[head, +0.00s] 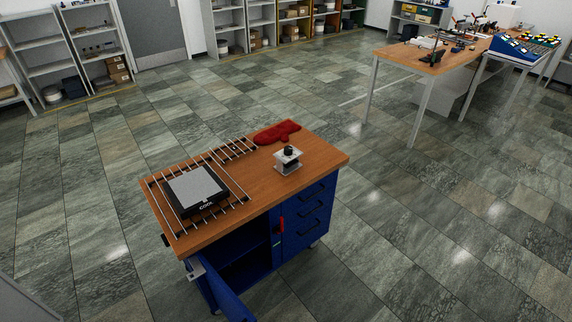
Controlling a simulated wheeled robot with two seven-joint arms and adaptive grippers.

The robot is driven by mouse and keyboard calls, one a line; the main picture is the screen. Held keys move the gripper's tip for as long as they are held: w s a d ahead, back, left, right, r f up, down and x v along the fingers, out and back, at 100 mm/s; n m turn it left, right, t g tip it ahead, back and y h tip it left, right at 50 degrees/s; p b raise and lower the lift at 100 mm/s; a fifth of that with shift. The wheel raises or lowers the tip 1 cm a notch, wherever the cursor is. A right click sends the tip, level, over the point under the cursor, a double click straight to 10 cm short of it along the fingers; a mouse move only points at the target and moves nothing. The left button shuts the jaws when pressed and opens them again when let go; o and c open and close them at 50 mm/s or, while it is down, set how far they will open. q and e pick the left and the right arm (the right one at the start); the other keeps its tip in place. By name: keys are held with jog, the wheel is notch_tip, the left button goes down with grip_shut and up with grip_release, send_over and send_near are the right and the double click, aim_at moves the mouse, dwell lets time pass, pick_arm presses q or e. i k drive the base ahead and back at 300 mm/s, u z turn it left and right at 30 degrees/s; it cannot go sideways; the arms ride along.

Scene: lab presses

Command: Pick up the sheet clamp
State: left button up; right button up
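What looks like the sheet clamp (288,162) stands upright on the wooden top of a blue workbench (318,157), near its right end. It has two small light metal plates, one above the other, and a dark round knob on top. Its underside and far side are hidden. Neither of my grippers is in the head view, so nothing is seen touching the clamp.
A red mitt-like thing (276,132) lies behind the clamp. A wire rack (233,152) carries a black block marked COOL (197,189). The workbench's blue door (222,290) hangs open in front. Tables (440,66) stand back right. Floor around is clear.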

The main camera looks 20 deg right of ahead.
aim_at(288, 160)
jog(key=u, duration=2.8)
jog(key=k, duration=1.85)
jog(key=z, duration=1.9)
jog(key=i, duration=0.3)
